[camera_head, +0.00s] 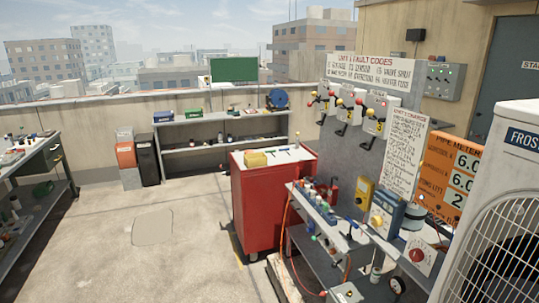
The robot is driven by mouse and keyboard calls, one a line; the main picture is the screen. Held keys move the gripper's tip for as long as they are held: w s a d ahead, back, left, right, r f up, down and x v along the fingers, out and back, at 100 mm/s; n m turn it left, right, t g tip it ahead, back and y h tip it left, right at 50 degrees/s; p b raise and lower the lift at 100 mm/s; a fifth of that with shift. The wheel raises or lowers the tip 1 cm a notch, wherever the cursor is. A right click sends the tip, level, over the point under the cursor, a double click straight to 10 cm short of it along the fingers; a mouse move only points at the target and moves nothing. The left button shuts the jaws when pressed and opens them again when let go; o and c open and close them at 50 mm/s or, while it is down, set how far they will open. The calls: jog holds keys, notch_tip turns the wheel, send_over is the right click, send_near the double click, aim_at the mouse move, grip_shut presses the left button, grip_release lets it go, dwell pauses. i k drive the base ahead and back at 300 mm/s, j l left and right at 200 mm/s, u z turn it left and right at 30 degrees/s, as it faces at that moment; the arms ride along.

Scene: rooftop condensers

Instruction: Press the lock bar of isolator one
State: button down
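Three small pale isolator boxes hang side by side on an upright grey panel (363,160) right of centre. The lock bars cannot be made out clearly at this size. My gripper is not in view, and nothing is seen touching the isolators.
A red tool cabinet (265,205) stands left of the panel. A cluttered bench (320,212) runs below the panel. A large white condenser (505,150) fills the right edge. Shelves (210,135) line the back wall. Open concrete floor (150,265) lies at the left front.

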aim_at(313, 93)
jog(key=i+j+z, duration=0.25)
jog(key=i+j, duration=1.35)
jog(key=i, duration=0.15)
jog(key=i+z, duration=0.1)
jog(key=i, duration=0.8)
jog(key=i+j, duration=0.2)
jog(key=i, duration=0.7)
jog(key=l+z, duration=0.05)
